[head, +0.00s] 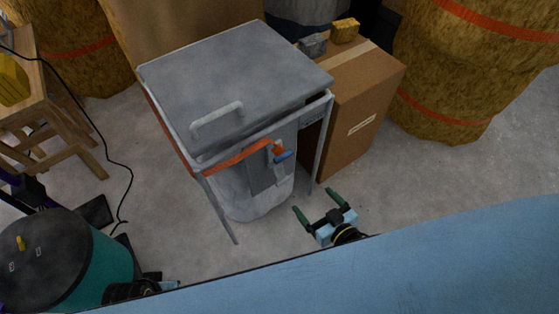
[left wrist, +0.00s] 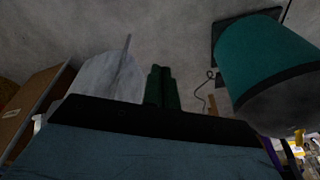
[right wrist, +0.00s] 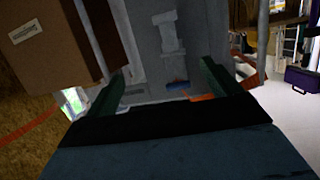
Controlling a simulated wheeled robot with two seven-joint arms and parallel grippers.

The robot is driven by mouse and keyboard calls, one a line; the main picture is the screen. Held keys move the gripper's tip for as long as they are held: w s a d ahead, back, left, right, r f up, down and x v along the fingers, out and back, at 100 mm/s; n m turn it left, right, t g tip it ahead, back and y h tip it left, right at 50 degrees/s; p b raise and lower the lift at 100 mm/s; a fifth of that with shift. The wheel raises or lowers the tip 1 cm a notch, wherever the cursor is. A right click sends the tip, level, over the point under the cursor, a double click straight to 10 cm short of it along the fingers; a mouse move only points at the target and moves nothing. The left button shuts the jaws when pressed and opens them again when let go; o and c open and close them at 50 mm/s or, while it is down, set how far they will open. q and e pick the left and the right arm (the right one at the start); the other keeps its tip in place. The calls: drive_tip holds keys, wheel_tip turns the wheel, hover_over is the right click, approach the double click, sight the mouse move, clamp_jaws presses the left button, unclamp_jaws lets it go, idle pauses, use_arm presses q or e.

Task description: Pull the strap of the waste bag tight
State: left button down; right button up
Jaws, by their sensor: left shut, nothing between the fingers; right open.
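The grey waste bag (head: 248,195) hangs in a metal frame under a grey lid (head: 235,80) with a handle. An orange strap (head: 235,160) runs across its upper front to a buckle with a blue tab (head: 283,156). My right gripper (head: 313,199) is open and empty, in front of the bag and below right of the buckle, apart from it. In the right wrist view the blue tab (right wrist: 178,85) and part of the strap (right wrist: 203,98) show around the open fingers. My left gripper (left wrist: 161,70) is shut and empty, with the pale bag (left wrist: 98,76) to its left; I cannot make it out in the head view.
A cardboard box (head: 358,115) stands close at the right of the frame. A teal drum (head: 75,265) is at the lower left, near a wooden stool (head: 45,115) and a black cable (head: 108,150). A blue panel (head: 400,275) fills the lower right. Bare floor lies before the bag.

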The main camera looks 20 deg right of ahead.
sight(283, 157)
wheel_tip(283, 157, up, 6)
drive_tip(key=w+a+n+t+y+b, duration=0.1)
drive_tip(key=w+a+t+y+b, duration=0.1)
drive_tip(key=t, duration=0.1)
use_arm(q)
wheel_tip(283, 157, up, 11)
drive_tip(key=d+b, duration=0.2)
drive_tip(key=b, duration=0.1)
drive_tip(key=w+d+r+t+h, duration=0.1)
drive_tip(key=w+d+r+t, duration=0.1)
drive_tip(key=w+t, duration=0.2)
drive_tip(key=shift+w+r+t+h+b, duration=0.25)
drive_tip(key=shift+w+b, duration=0.2)
drive_tip(key=shift+w, duration=0.3)
use_arm(e)
drive_tip(key=shift+x, duration=6.85)
drive_tip(key=shift+r, duration=0.15)
drive_tip(key=shift+c, duration=0.2)
drive_tip(key=c, duration=1.3)
drive_tip(key=shift+s, duration=0.15)
